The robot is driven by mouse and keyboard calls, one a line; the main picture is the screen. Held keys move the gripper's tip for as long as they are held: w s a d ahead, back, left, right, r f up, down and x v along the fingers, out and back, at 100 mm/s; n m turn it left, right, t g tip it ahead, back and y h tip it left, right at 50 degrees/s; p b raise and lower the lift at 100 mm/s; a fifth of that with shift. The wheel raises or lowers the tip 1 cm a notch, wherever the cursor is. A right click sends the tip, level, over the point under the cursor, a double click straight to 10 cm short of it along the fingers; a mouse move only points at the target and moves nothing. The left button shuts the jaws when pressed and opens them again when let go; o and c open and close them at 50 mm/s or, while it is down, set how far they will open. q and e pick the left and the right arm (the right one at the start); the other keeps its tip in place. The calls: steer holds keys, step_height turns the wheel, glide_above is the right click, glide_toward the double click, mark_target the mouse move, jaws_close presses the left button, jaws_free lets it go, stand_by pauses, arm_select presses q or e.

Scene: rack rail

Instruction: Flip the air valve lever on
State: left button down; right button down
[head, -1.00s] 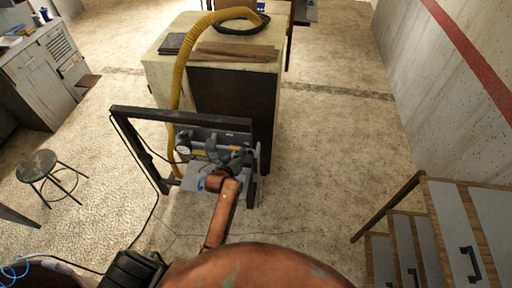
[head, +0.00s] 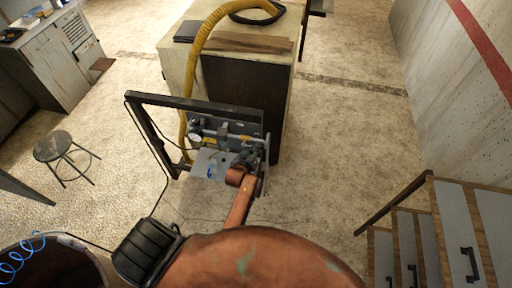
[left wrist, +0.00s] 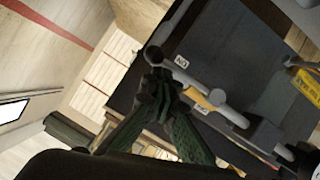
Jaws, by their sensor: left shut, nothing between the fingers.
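The air valve panel (head: 212,161) hangs on a dark rack frame (head: 195,101) in the head view, with a round gauge (head: 195,138) at its left. In the left wrist view, a pale grey bar with a round end, apparently the valve lever (left wrist: 205,94), runs across the panel beside an ON label (left wrist: 181,61). A second, yellowish label (left wrist: 199,101) lies partly behind it. My left gripper (left wrist: 157,82) is shut and empty, its tips close to the bar's round end. I cannot tell whether they touch. In the head view, my left gripper (head: 248,158) is small at the panel's right side. My right gripper is not visible.
A cabinet (head: 245,82) with a yellow hose (head: 195,65) stands behind the rack. A stool (head: 54,146) is at the left. Drawers with black handles (head: 467,264) stand at the lower right. The floor right of the rack is open.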

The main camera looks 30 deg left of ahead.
arm_select(q)
steer(key=shift+d+f, duration=0.1)
steer(key=shift+f, duration=0.05)
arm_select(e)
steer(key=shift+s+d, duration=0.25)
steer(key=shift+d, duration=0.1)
arm_select(q)
step_height(320, 180, up, 10)
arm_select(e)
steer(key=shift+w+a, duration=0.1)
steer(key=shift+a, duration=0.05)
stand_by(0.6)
